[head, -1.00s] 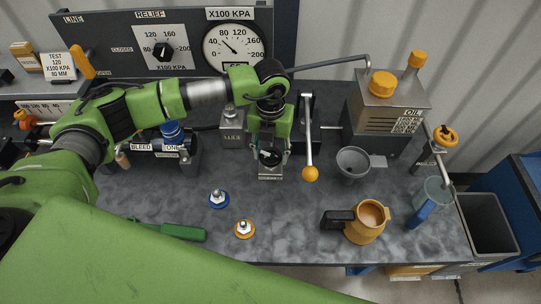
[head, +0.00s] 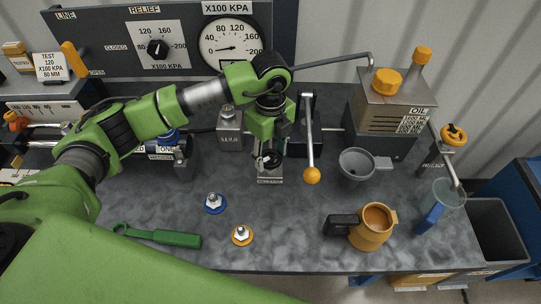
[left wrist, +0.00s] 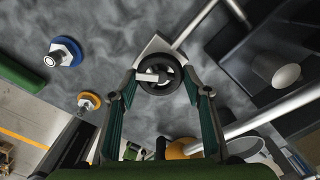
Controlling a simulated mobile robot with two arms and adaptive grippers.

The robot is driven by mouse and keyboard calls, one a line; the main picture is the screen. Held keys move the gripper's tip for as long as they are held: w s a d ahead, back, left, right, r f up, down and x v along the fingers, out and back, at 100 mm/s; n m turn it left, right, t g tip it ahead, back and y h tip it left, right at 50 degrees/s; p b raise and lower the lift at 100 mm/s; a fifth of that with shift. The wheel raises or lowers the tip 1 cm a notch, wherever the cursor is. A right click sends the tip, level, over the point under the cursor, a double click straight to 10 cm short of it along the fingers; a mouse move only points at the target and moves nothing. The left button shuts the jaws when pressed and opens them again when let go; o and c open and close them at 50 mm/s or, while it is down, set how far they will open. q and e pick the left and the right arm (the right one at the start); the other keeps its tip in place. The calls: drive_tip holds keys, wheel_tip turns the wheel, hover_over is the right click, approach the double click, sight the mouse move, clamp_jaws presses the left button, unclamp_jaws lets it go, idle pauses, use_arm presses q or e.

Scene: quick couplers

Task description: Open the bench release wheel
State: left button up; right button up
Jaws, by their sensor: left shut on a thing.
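The release wheel (left wrist: 160,74) is a small black handwheel with a metal hub on a grey metal block standing on the bench. In the head view the wheel (head: 268,160) is partly covered by my gripper. My left gripper (head: 268,150) points down over it, and in the left wrist view its two fingers (left wrist: 161,84) are closed around the wheel's opposite sides. The gauge (head: 231,47) on the back panel has its needle pointing left, toward the low end. My right gripper is not in view.
A pump lever with an orange knob (head: 312,175) stands just right of my gripper. A funnel (head: 357,164), an orange jug (head: 372,228) and an oil tank (head: 392,105) are further right. Two couplers and a green wrench (head: 165,237) lie at the front left.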

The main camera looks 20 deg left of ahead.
sight(270, 156)
use_arm(q)
drive_tip(key=n, duration=0.5)
drive_tip(key=shift+w+r+n+b, duration=0.1)
drive_tip(key=shift+w+n+b, duration=0.05)
drive_tip(key=shift+n+b, duration=0.2)
drive_tip(key=n, duration=0.5)
drive_tip(key=shift+n, duration=0.35)
drive_tip(key=o, duration=1.1)
wheel_tip(270, 156, up, 8)
drive_tip(key=shift+f, duration=0.25)
drive_tip(key=shift+r, duration=0.1)
